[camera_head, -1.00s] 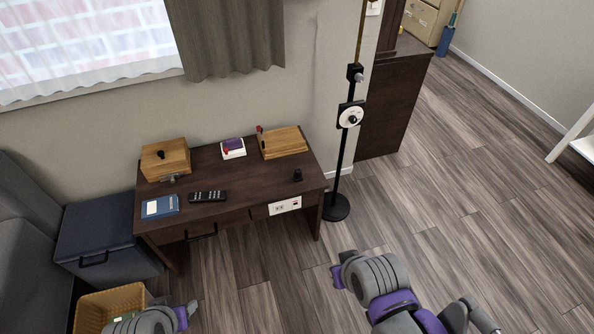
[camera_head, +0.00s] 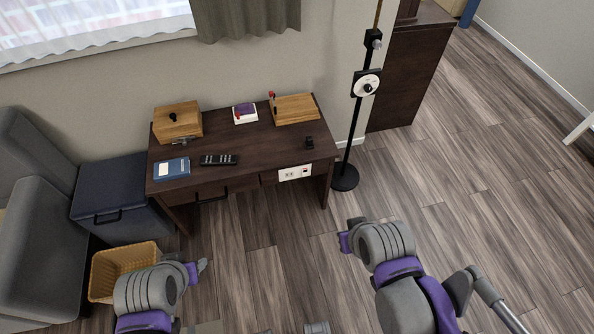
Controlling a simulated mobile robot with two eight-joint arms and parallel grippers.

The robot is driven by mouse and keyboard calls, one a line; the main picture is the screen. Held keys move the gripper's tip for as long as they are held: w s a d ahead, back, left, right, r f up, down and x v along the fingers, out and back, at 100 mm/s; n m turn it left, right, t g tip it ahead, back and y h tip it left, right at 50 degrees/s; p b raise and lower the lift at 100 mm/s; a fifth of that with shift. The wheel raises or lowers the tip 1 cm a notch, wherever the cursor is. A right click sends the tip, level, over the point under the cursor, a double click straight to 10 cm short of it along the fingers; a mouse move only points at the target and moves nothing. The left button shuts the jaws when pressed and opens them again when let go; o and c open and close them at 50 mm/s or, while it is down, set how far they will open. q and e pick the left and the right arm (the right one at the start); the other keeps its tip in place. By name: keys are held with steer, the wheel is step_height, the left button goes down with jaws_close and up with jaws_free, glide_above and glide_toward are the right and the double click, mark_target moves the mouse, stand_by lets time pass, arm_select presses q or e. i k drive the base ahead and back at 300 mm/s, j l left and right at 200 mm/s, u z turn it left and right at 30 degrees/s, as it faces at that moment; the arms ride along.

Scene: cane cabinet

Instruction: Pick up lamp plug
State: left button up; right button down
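A small black object (camera_head: 309,142), which looks like the lamp plug, stands on the right end of the dark wooden desk (camera_head: 240,148). A white socket panel (camera_head: 295,172) is on the desk's front edge below it. My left gripper (camera_head: 201,267) is in front of the desk, left of centre, near a wicker basket. My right gripper (camera_head: 345,240) is in front of the desk's right end, below and right of the plug. Both are apart from the plug and seem empty; their fingers are too small and turned to read.
On the desk are a wooden box (camera_head: 177,122), blue book (camera_head: 171,168), remote (camera_head: 219,160), purple-and-white item (camera_head: 245,113) and wooden board (camera_head: 294,108). A black stand (camera_head: 345,177) is right of the desk. The wicker basket (camera_head: 120,268) is at left.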

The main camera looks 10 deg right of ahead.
mark_target(309, 143)
steer(key=i+l+u, duration=0.7)
steer(key=l, duration=0.3)
steer(key=i+l+u, duration=0.2)
steer(key=l, duration=0.2)
steer(key=i+l+u, duration=0.1)
steer(key=l+u, duration=0.15)
steer(key=l, duration=0.15)
